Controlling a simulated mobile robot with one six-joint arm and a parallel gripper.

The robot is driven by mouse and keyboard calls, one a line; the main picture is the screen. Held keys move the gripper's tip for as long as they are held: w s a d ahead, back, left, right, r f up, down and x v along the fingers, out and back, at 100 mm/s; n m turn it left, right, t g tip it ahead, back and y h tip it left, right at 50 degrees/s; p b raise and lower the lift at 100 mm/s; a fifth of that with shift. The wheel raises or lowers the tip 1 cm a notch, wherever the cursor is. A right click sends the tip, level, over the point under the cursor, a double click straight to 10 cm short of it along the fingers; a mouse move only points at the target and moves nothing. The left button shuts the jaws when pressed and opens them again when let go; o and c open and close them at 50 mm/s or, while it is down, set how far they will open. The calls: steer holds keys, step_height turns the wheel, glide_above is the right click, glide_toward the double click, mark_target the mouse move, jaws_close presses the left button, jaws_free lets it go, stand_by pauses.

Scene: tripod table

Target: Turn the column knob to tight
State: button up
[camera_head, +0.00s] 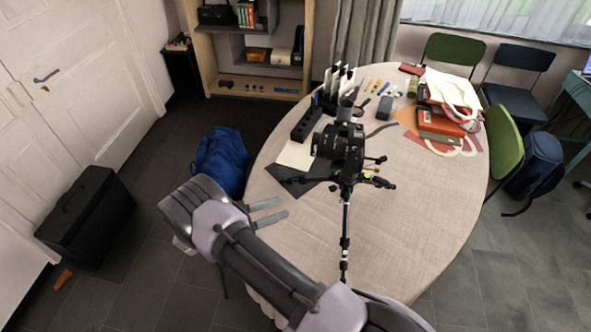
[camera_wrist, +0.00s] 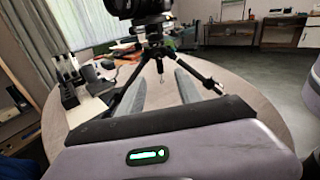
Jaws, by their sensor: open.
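A black camera (camera_head: 338,146) sits on a black tripod (camera_head: 346,215) that stands at the table. In the wrist view the camera (camera_wrist: 140,8) is cut off by the top edge, and the tripod (camera_wrist: 155,52) shows with its legs spread. The column knob is too small to make out for certain; small knobs and handles (camera_head: 372,180) show just below the camera head. My gripper (camera_head: 274,209) is open and empty, left of the tripod and apart from it. In the wrist view its two fingers (camera_wrist: 162,92) point toward the tripod's legs.
The oval table (camera_head: 420,235) is clear at its front right. A black organizer (camera_head: 305,124), papers (camera_head: 294,155) and a stack of books (camera_head: 440,122) lie toward the back. A blue bag (camera_head: 220,158) and a black case (camera_head: 85,215) are on the floor at left.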

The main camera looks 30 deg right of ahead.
glide_toward(334, 188)
steer(key=d+f, duration=0.1)
steer(key=d, duration=0.7)
steer(key=shift+n+t+h+p, duration=0.3)
steer(key=shift+n+p, duration=0.05)
steer(key=shift+n, duration=0.05)
steer(key=shift+f, duration=0.15)
jaws_close()
